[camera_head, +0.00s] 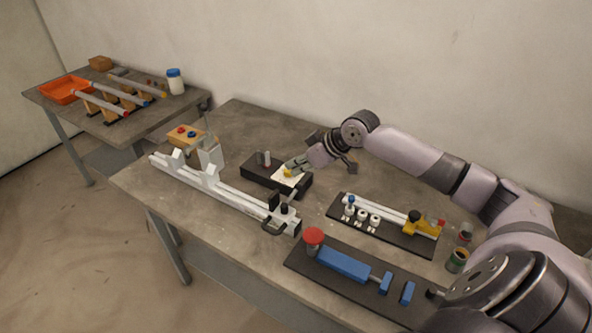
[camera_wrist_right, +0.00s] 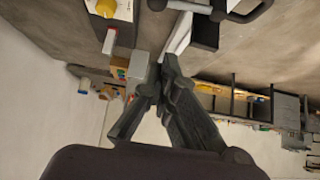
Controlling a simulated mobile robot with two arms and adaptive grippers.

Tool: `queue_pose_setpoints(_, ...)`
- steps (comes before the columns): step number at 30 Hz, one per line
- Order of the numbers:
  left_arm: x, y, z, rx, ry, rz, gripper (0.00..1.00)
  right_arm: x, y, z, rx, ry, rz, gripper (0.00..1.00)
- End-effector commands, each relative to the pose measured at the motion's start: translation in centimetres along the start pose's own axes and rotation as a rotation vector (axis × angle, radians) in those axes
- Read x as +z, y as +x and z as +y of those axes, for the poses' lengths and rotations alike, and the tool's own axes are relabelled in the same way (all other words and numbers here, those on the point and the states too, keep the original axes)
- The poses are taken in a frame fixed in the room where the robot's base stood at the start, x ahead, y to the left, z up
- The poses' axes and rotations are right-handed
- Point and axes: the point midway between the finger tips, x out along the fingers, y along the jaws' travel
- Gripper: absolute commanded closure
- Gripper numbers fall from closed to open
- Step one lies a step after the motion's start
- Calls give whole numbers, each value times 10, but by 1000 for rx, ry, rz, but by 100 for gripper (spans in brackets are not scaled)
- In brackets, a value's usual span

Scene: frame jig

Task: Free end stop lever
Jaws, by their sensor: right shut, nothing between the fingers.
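A long white rail jig (camera_head: 225,190) lies across the left part of the table, with white upright blocks along it. At its near right end are a black block (camera_head: 274,200), a black knob and a dark looped handle (camera_head: 272,227); I cannot tell which part is the end stop lever. The wrist view shows part of the rail (camera_wrist_right: 179,34) and a dark loop (camera_wrist_right: 250,8) at the top. My left gripper is out of view.
A black board (camera_head: 385,232) with a rail and white rollers lies to the right. A nearer board holds a blue clamp (camera_head: 343,264) and a red-topped post (camera_head: 313,237). Two small cans (camera_head: 457,260) stand near my right arm. A second table (camera_head: 70,107) stands back left.

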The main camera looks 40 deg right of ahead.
Motion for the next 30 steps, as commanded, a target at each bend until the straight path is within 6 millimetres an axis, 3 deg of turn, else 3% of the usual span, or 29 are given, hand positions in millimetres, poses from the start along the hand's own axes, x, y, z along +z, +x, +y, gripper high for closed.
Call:
queue_pose_setpoints(7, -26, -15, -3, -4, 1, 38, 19, -3, 51, -2, -4, 5, 2, 100)
queue_pose_setpoints(12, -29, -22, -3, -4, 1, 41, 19, -3, 87, -2, -3, 2, 0, 100)
queue_pose_setpoints(15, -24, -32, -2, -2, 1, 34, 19, 14, 72, 0, 1, -2, -5, 100)
queue_pose_setpoints(19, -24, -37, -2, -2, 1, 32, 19, 26, 66, 0, 0, -1, -4, 100)
queue_pose_setpoints(30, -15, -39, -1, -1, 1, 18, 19, 34, 63, -1, 0, -2, 0, 100)
